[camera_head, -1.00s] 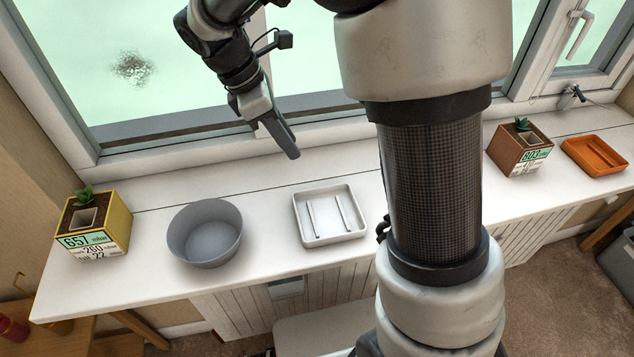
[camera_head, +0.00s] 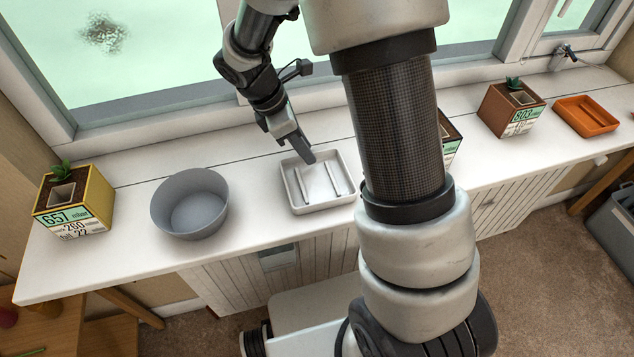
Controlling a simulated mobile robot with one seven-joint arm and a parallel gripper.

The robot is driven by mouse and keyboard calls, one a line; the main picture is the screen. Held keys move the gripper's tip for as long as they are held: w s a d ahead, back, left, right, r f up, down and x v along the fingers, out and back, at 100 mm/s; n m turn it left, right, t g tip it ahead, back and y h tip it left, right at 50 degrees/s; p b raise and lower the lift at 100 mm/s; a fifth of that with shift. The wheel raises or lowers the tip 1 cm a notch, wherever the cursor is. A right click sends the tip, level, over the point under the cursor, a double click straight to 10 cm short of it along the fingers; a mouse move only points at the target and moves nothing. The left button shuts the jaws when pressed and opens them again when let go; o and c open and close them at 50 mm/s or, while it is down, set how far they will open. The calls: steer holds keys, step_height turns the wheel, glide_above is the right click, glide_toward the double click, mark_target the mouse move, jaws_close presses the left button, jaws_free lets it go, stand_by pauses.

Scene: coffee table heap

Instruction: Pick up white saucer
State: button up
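The white saucer (camera_head: 318,186) is a shallow, square-cornered dish with two raised ridges inside. It lies flat on the white windowsill near the middle of the view, just left of my arm column. My gripper (camera_head: 309,158) points down at the saucer's back edge, overlapping it in the picture. Its height above the dish and whether it touches are unclear. The fingers are seen edge-on, so I cannot see a gap between them. Nothing visible hangs from the gripper.
A grey bowl (camera_head: 190,206) stands left of the saucer, with a yellow planter (camera_head: 88,208) farther left. A brown planter (camera_head: 511,110) and an orange tray (camera_head: 586,116) are at right. Another planter (camera_head: 449,140) is partly hidden behind my arm. The window frame runs behind the sill.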

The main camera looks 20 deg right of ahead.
steer(key=shift+d+f, duration=0.15)
steer(key=shift+f, duration=0.15)
jaws_close()
steer(key=shift+r, duration=0.15)
step_height(320, 180, up, 10)
steer(key=p, duration=0.2)
stand_by(0.8)
